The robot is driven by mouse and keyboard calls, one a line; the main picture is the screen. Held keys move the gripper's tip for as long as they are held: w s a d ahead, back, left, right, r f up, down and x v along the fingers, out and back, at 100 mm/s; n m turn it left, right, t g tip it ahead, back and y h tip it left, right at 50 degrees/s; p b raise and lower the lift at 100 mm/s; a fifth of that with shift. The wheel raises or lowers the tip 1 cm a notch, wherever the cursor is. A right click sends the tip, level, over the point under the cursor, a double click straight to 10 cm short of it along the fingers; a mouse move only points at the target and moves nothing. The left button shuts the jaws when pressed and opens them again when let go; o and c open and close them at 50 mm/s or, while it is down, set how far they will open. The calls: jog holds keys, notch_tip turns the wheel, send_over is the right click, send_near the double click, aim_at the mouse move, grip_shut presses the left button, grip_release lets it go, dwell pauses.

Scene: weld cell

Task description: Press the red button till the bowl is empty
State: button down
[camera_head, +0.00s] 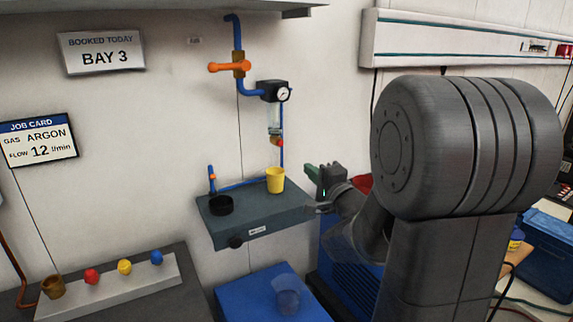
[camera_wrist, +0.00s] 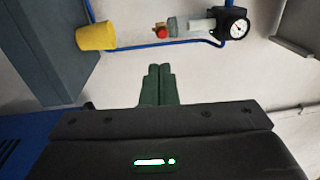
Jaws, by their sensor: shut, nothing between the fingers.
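A clear filter bowl (camera_head: 274,119) hangs under a black regulator with a round gauge (camera_head: 284,94). The red button (camera_head: 278,142) is at the bowl's lower end. In the wrist view the bowl (camera_wrist: 202,25) lies sideways, with the red button (camera_wrist: 162,33) to its left. The bowl's liquid level is too small to tell. A yellow cup (camera_head: 275,183) stands upright below the button on a grey shelf (camera_head: 262,220). My gripper (camera_head: 309,172) has green fingers, shut and empty, right of the cup and apart from the button. The fingers (camera_wrist: 158,70) point towards the button side in the wrist view.
Blue pipe (camera_head: 238,37) with an orange valve handle (camera_head: 229,67) runs down the wall. A black dish (camera_head: 220,205) sits on the shelf's left. Red, yellow and blue knobs (camera_head: 124,267) stand on a bench at lower left. A blue box (camera_head: 262,300) is below the shelf.

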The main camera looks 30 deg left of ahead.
jog(key=shift+d+f+y+b, duration=0.25)
jog(key=shift+f+y+b, duration=0.15)
jog(key=shift+r, duration=0.1)
jog(key=p, duration=0.3)
send_near(281, 145)
jog(key=x, duration=0.5)
jog(key=shift+w+a+r, duration=0.1)
jog(key=shift+a+r, duration=0.05)
jog(key=shift+x, duration=0.8)
